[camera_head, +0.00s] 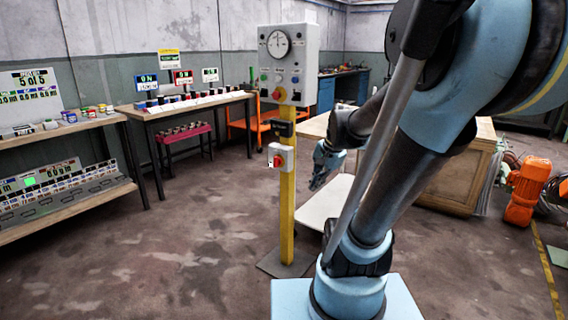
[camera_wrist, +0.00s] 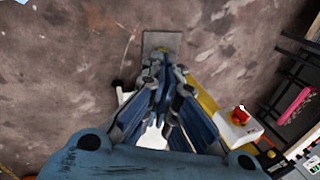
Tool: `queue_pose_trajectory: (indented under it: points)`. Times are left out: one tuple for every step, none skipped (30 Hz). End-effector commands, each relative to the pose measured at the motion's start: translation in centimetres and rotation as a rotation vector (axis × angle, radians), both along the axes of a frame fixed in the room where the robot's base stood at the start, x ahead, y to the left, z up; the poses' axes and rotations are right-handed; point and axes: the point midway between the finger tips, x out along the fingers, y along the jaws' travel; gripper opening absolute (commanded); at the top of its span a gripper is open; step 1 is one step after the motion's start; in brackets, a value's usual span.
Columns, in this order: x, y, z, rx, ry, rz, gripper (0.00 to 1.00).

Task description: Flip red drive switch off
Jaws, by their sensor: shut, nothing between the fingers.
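The red drive switch (camera_head: 277,161) sits on a small white box (camera_head: 287,155) fixed to a yellow post, below a grey control panel. In the wrist view the red switch (camera_wrist: 239,116) and its white box (camera_wrist: 228,131) show at the right, beside my fingers. My gripper (camera_head: 317,184) is to the right of the switch box, a little lower in the picture, apart from it. My gripper (camera_wrist: 163,62) is shut with nothing held, its fingers pointing toward the floor by the post's base. The switch's exact position is too small to tell.
The control panel (camera_head: 288,64) has a dial and coloured buttons. The yellow post (camera_head: 287,215) stands on a base plate. Benches (camera_head: 196,104) line the left. A wooden crate (camera_head: 447,180) and an orange motor (camera_head: 525,190) are at right. Floor (camera_head: 190,240) left of the post is clear.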

Motion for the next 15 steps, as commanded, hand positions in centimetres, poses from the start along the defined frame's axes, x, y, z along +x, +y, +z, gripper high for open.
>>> queue_pose_trajectory:
  points:
    - [1.1, 0.1, 0.3, 0.027, 0.006, -0.045, 0.00]
    - [1.7, 0.2, 0.5, 0.044, 0.011, -0.074, 0.00]
    - [2.5, 0.4, 0.7, 0.069, 0.017, -0.112, 0.00]
    - [3.1, 0.5, 0.8, 0.086, 0.022, -0.142, 0.00]
    - [3.7, 0.6, 1.0, 0.104, 0.028, -0.170, 0.00]
    - [4.5, 0.7, 1.1, 0.128, 0.035, -0.209, 0.00]
    - [5.1, 0.8, 1.2, 0.146, 0.040, -0.238, 0.00]
    - [5.7, 0.8, 1.3, 0.165, 0.046, -0.266, 0.00]
    - [6.5, 0.9, 1.5, 0.189, 0.055, -0.305, 0.00]
    - [7.2, 1.0, 1.6, 0.207, 0.061, -0.334, 0.00]
    - [7.8, 1.1, 1.6, 0.226, 0.068, -0.362, 0.00]
    - [8.6, 1.1, 1.8, 0.250, 0.077, -0.401, 0.00]
    - [9.3, 1.2, 1.8, 0.269, 0.084, -0.429, 0.00]
    - [9.9, 1.2, 1.9, 0.289, 0.091, -0.457, 0.00]
    - [10.7, 1.3, 1.9, 0.311, 0.102, -0.494, 0.00]
